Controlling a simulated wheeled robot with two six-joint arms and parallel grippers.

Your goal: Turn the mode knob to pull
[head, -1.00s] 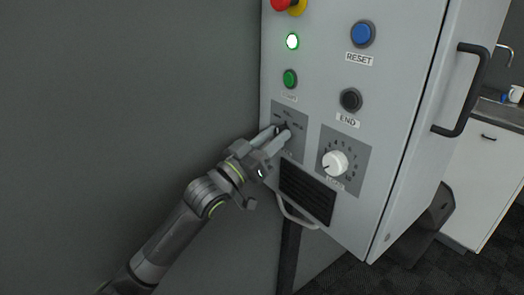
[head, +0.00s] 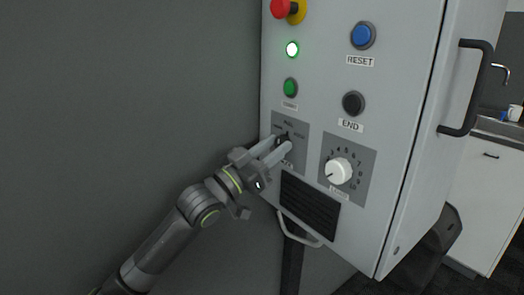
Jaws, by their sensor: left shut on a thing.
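The mode knob (head: 284,137) is a small dark knob on a grey square plate (head: 299,129) at the lower left of the cabinet front. Small labels ring it, too blurred to read surely. My left gripper (head: 282,144) reaches in from the lower left, with its light fingers shut on the knob. The fingers hide most of the knob, so where it points cannot be told. My right gripper is not in view.
The white numbered dial (head: 338,171) sits close to the right. Green (head: 290,88), blue RESET (head: 363,35) and black END (head: 353,104) buttons are above. A vent (head: 310,204) and a bar handle (head: 300,232) are below.

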